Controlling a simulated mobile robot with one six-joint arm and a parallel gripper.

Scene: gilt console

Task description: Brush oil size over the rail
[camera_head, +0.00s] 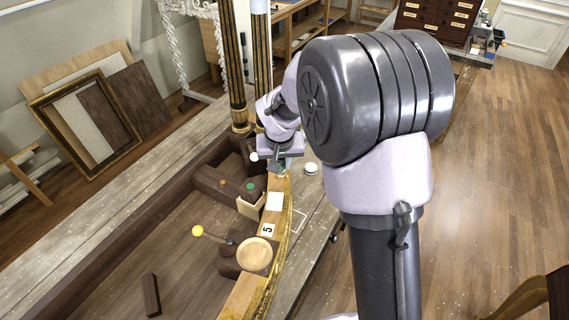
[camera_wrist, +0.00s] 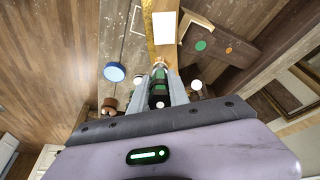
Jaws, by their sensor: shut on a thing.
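The curved rail (camera_head: 291,215) has a gilt edge and pale wood top, and runs along the right side of the dark wooden frame. Its gilt edge (camera_wrist: 149,30) also shows at the top of the wrist view. My gripper (camera_head: 279,166) is over the far end of the rail. In the wrist view my gripper (camera_wrist: 160,88) is shut on a dark green and black handle (camera_wrist: 158,86), apparently the brush. The pale tip points toward the rail; I cannot tell whether it touches. A white rectangle (camera_head: 274,201) lies on the rail, also in the wrist view (camera_wrist: 164,27).
A small round lidded thing (camera_head: 311,168) sits on the bench right of the rail, blue in the wrist view (camera_wrist: 115,71). Gilt dark posts (camera_head: 235,80) rise behind my gripper.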

